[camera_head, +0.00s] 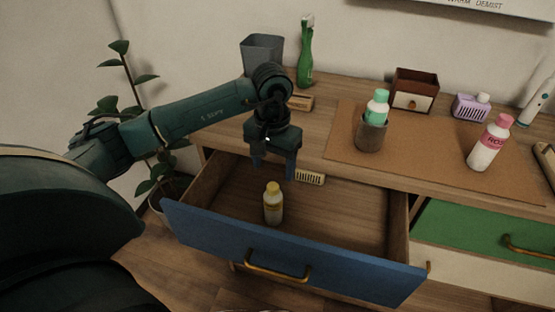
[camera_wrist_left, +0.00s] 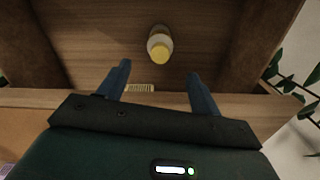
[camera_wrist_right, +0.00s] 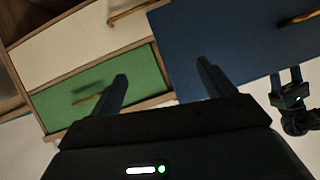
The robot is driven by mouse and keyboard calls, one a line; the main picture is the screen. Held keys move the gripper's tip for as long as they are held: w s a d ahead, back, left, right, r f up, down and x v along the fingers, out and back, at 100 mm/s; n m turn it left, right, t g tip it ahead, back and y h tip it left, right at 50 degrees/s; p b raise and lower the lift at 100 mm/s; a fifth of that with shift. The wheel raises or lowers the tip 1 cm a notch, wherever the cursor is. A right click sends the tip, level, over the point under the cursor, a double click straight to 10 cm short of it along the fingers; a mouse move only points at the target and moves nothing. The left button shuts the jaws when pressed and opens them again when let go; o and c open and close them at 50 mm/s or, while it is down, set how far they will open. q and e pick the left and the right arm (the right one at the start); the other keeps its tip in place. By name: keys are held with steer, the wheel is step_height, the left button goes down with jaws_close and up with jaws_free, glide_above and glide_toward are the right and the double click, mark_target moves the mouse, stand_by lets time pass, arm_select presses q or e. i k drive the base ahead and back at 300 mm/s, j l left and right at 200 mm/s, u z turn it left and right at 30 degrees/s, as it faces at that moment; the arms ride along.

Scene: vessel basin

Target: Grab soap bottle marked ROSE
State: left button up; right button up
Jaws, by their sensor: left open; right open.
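The soap bottle marked ROSE (camera_head: 489,144) has a white body, a pink label band and a pinkish cap. It stands on the brown mat at the right of the counter, and neither gripper is near it. My left gripper (camera_head: 273,171) is open and empty, pointing down over the open blue drawer, behind a yellow-capped bottle (camera_head: 273,204). In the left wrist view that bottle (camera_wrist_left: 159,44) lies beyond the open fingers (camera_wrist_left: 158,88). My right gripper (camera_wrist_right: 163,88) is open and empty in its wrist view, facing the drawer fronts; the head view does not show it.
The open blue drawer (camera_head: 290,252) juts out in front, with a small slotted block (camera_head: 310,177) at its back. On the mat (camera_head: 342,149) stands a cup (camera_head: 371,135) holding a green-capped bottle.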

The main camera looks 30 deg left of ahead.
mark_target(495, 134)
steer(key=k, duration=1)
